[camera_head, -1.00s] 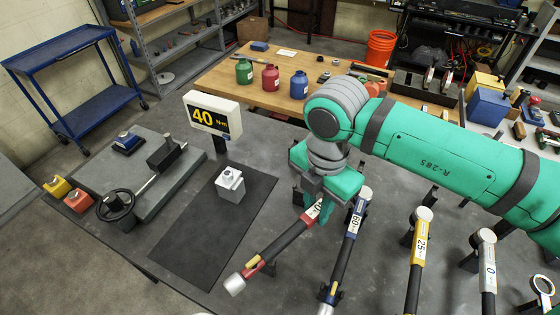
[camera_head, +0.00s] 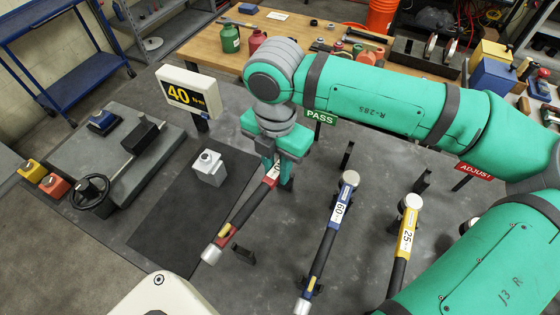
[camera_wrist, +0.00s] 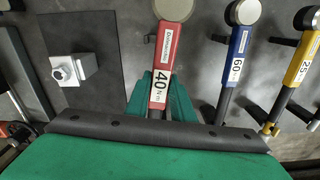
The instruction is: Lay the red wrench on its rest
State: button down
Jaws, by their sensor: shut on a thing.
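The red wrench (camera_head: 244,213), marked 40, slants down-left from my gripper (camera_head: 273,168) in the head view, its silver end (camera_head: 211,254) nearest the camera. My gripper is shut on it close to its labelled end. In the wrist view the red wrench (camera_wrist: 161,70) passes between the green fingers (camera_wrist: 160,92), its round end away from me. A dark rest post (camera_head: 245,257) stands beside the wrench's lower half, and another (camera_head: 287,185) shows just right of my gripper. I cannot tell whether the wrench touches either.
The blue wrench (camera_head: 328,240), marked 60, and the yellow wrench (camera_head: 405,240), marked 25, lie to the right. A grey block (camera_head: 209,168) stands on the dark mat (camera_head: 165,225) at left, below a display (camera_head: 188,92) reading 40. PASS (camera_head: 321,117) and ADJUST (camera_head: 474,171) signs stand behind.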

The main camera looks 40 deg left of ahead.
jog(key=f, duration=0.2)
jog(key=shift+s+a+f, duration=0.3)
jog(key=shift+a, duration=0.05)
jog(key=shift+w+d+f, duration=0.1)
jog(key=shift+f, duration=0.6)
jog(key=shift+w+d+f, duration=0.1)
jog(key=shift+f, duration=0.6)
jog(key=shift+w+f+n, duration=0.1)
jog(key=shift+f+n, duration=0.15)
jog(key=shift+n, duration=0.55)
jog(key=shift+a, duration=0.15)
jog(key=shift+f, duration=0.85)
